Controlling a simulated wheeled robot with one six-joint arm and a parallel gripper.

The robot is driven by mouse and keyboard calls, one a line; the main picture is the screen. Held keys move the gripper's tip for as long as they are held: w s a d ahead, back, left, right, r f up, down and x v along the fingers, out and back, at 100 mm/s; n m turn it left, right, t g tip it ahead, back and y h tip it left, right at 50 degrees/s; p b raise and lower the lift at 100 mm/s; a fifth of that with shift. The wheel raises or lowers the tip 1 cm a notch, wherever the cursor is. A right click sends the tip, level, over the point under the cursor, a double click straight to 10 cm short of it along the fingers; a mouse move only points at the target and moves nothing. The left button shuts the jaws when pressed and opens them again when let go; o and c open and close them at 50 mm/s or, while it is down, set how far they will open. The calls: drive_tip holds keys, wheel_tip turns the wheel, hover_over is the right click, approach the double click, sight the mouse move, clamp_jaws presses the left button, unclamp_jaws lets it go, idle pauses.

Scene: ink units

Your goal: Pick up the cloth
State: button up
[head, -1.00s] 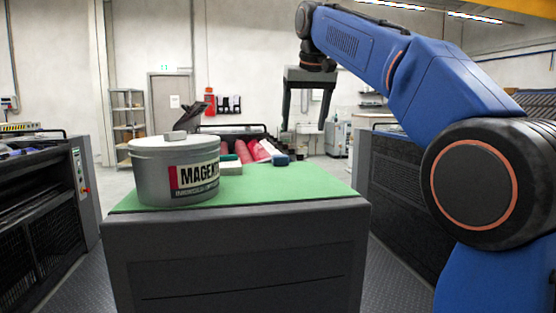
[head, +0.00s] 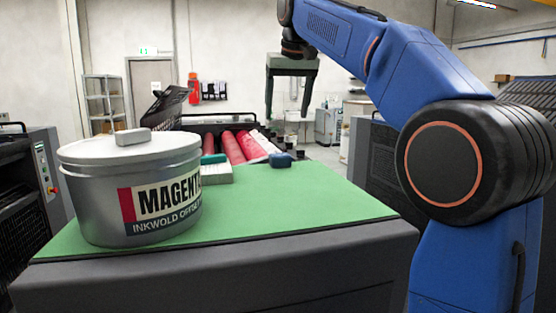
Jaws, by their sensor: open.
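No piece is clearly recognisable as the cloth. A small dark blue, soft-edged piece (head: 281,160) lies at the far edge of the green top and could be a folded cloth. A pale patch (head: 262,143) on the red rollers behind it could also be a cloth; I cannot tell. My gripper (head: 287,114) hangs in the air, its fingers pointing down and wide apart, with nothing between them. In the picture it is above the blue piece and the rollers, apart from both.
A large magenta ink tin (head: 130,190) stands at the left of the green top (head: 290,215), with a grey block (head: 132,136) on its lid. A white block with a green piece (head: 216,170) sits beside it. Red rollers (head: 232,148) lie behind. The top's right front is clear.

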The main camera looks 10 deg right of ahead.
approach(280, 154)
drive_tip(key=x, duration=0.5)
drive_tip(key=shift+w+d, duration=0.25)
drive_tip(key=shift+a+x, duration=0.2)
drive_tip(key=shift+x, duration=2.35)
drive_tip(key=shift+s, duration=0.1)
drive_tip(key=c, duration=1.1)
